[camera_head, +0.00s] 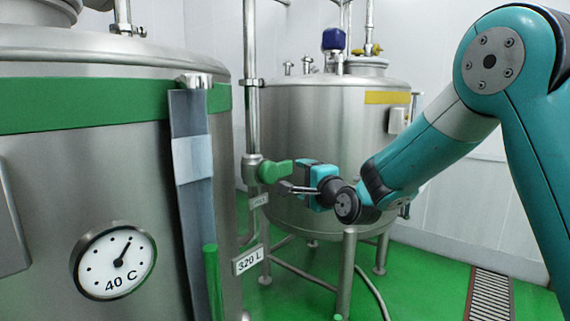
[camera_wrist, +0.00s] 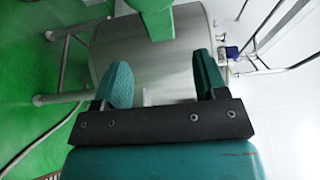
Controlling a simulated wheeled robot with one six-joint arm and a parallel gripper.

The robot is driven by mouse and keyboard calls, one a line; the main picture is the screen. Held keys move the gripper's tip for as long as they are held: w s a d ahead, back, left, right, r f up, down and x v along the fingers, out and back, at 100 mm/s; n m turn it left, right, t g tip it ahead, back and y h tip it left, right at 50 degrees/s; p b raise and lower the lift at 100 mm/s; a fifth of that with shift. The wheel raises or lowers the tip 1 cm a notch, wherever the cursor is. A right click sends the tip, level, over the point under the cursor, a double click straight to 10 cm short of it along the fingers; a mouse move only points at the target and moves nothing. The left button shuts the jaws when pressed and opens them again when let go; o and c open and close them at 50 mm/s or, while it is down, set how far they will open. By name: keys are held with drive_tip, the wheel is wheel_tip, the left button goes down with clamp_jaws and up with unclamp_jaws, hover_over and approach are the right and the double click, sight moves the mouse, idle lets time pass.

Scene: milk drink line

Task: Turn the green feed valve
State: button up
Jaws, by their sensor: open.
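The green feed valve handle (camera_head: 274,171) sits on a vertical steel pipe (camera_head: 252,120) in the middle of the head view, its lever pointing right. My gripper (camera_head: 296,177) is just right of the handle, at about its height, with its fingers pointing toward it. In the wrist view my gripper (camera_wrist: 162,66) is open, with two teal fingers wide apart and nothing between them. The green handle (camera_wrist: 152,18) shows at the top of that view, ahead of the fingertips and between their lines. Whether any finger touches it cannot be told.
A large steel tank (camera_head: 60,185) with a green band and a dial gauge (camera_head: 114,261) fills the left. A second steel tank (camera_head: 315,120) with a yellow label stands behind the pipe and gripper. A "320 L" sign (camera_head: 248,260) is below the valve. A floor grate (camera_head: 489,294) lies right.

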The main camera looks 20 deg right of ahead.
sight(286, 169)
drive_tip(key=p+x, duration=0.3)
drive_tip(key=x, duration=0.7)
drive_tip(key=shift+a, duration=0.15)
drive_tip(key=shift+c, duration=0.5)
clamp_jaws()
